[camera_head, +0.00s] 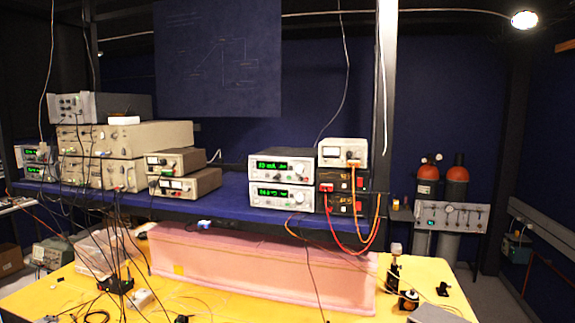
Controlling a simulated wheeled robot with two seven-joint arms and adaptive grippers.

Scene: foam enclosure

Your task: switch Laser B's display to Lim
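Two stacked grey units with lit green displays stand on the blue shelf, right of centre. The upper unit (283,165) shows a reading that looks like it ends in mA. The lower unit (283,196) shows a reading I cannot make out. Each has a knob and small controls beside its display. Two more units with green displays, an upper one (35,154) and a lower one (35,173), stand at the far left, partly hidden by cables. No label is readable, so I cannot tell which is Laser B. Neither of my grippers is in view.
The blue shelf (225,205) hangs above a yellow table (230,303) with a long pink foam enclosure (260,265). Red and orange cables (372,235) hang right of the stacked units. Black cables hang at left.

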